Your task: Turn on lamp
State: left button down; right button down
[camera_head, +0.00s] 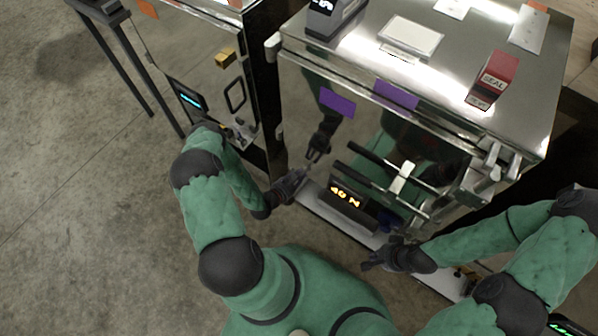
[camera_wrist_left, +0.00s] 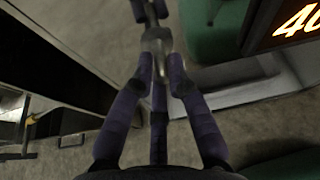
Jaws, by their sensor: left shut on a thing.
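My left gripper (camera_head: 298,178) is at the lower left of the reflective metal cabinet (camera_head: 318,215), shut on a small grey metal part. In the left wrist view, the fingers of my left gripper (camera_wrist_left: 160,72) close around this grey metal part (camera_wrist_left: 155,42); its far end is hard to make out. My right gripper (camera_head: 380,257) is empty, its fingers spread, in front of the cabinet's lower edge. I cannot pick out a lamp or its switch with certainty.
An orange-lit display (camera_head: 345,196) reading "40 N" is on the cabinet's lower front. A red SEAL box (camera_head: 494,78) and white sheets lie on its top. A second metal cabinet (camera_head: 190,55) stands to the left.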

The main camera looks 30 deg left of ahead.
pick_arm(q)
jog(key=g+p, duration=0.1)
jog(key=r+p, duration=0.1)
jog(key=p, duration=0.1)
jog(key=shift+d+r+g, duration=0.1)
jog(key=shift+d+g, duration=0.2)
jog(key=shift+g, duration=0.1)
jog(key=shift+g+p, duration=0.7)
jog(key=shift+p, duration=0.25)
jog(key=shift+d, duration=0.1)
jog(key=c, duration=1.3)
grip_release()
jog(key=shift+w, duration=0.1)
jog(key=shift+a+r, duration=0.1)
jog(key=shift+a, duration=0.1)
